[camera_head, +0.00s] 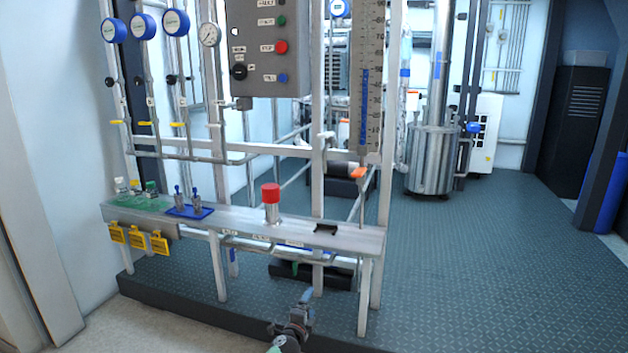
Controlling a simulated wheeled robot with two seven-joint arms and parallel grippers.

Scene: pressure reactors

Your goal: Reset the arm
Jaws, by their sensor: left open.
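My left gripper (303,300) shows at the bottom middle of the head view, with part of my arm below it. It is small in the picture, open, and no object shows between its fingers. It appears in front of the platform's front edge and below the metal bench (345,236); its exact distance from them is hard to tell. My right gripper is out of the picture.
The bench carries a red-capped cylinder (271,205), a blue tray (190,212) with small fittings and a green mat (135,207). Yellow tags (137,237) hang at its left. A grey control box (268,48) stands above. Green floor (480,270) is clear to the right.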

